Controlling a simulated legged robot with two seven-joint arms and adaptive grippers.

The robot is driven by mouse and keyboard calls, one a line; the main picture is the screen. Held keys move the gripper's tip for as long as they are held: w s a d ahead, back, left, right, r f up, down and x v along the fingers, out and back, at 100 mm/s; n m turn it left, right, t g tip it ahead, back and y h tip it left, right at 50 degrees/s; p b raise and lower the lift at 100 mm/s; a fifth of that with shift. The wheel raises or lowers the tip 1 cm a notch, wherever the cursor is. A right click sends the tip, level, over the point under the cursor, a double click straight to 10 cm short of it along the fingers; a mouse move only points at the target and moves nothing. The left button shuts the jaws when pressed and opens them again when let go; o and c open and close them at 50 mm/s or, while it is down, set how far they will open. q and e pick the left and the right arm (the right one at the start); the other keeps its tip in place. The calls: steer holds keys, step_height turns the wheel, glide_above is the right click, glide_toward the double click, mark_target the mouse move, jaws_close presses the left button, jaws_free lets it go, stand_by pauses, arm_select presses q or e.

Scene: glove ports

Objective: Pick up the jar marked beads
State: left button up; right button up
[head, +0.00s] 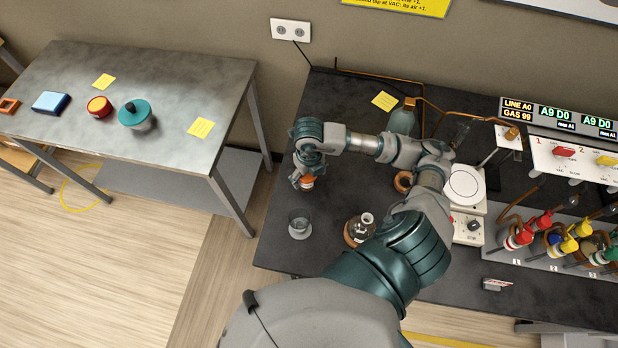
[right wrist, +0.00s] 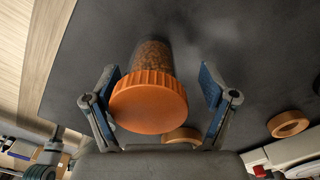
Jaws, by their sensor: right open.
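A jar with a ribbed orange lid (right wrist: 150,102) and clear walls showing brown-orange contents (right wrist: 152,56) is between the fingers of my right gripper (right wrist: 160,82) in the right wrist view. No marking on the jar can be read. In the head view the orange lid (head: 308,183) shows just below my right gripper (head: 301,175), near the dark bench's left edge; the gripper partly hides the jar. My left gripper is not in view.
On the dark bench (head: 275,245), a glass beaker (head: 300,226) and a round flask (head: 361,229) stand nearer than the jar. A cork ring (head: 402,181) and a white hotplate (head: 465,186) are to the right. A grey table (head: 180,80) stands left, across a gap.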

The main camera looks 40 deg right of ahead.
steer(key=shift+a+f, duration=0.15)
steer(key=shift+f, duration=0.35)
steer(key=shift+a, duration=0.45)
steer(key=c, duration=1.2)
steer(key=shift+d, duration=0.35)
steer(key=shift+c, duration=0.4)
steer(key=shift+f, duration=0.1)
